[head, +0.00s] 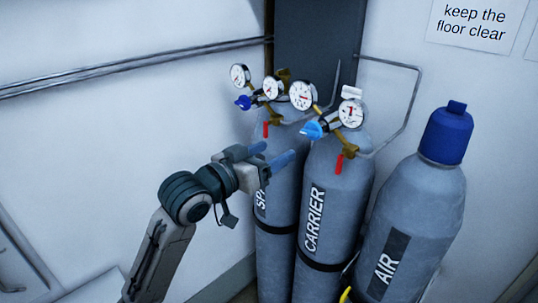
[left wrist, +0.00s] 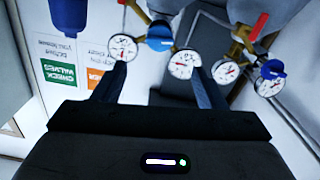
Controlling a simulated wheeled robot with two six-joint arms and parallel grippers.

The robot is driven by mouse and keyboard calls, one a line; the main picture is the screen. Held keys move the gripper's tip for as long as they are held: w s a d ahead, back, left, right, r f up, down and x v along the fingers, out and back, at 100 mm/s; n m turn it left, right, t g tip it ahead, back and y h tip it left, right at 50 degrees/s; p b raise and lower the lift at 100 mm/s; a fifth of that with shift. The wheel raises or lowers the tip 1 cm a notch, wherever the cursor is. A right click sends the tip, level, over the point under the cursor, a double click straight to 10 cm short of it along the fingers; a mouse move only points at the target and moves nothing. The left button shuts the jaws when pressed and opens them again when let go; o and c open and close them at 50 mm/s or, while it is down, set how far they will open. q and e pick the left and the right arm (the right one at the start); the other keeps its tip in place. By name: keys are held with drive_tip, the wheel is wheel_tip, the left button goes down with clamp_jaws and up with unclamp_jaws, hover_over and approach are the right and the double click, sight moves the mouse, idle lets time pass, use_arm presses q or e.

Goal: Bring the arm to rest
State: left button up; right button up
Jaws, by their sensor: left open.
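My left gripper (head: 272,158) reaches in from the left in the head view, its two blue-tipped fingers apart and nothing between them. It is in front of the cylinder whose label begins "SP" (head: 274,205), below that cylinder's gauges (head: 270,88). In the left wrist view my left gripper (left wrist: 158,85) also shows its fingers spread, with gauges and a blue knob (left wrist: 160,38) beyond them. I cannot tell from these views whether a finger touches the cylinder. My right gripper is not in view.
The CARRIER cylinder (head: 338,195) stands to the right, with a blue knob (head: 312,130) and a red lever (head: 340,164). The AIR cylinder (head: 430,195), blue-capped, leans in the picture farther right. Pipes (head: 140,64) run along the wall. Room left of the cylinders looks clear.

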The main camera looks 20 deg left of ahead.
use_arm(q)
drive_tip(key=shift+f, duration=0.1)
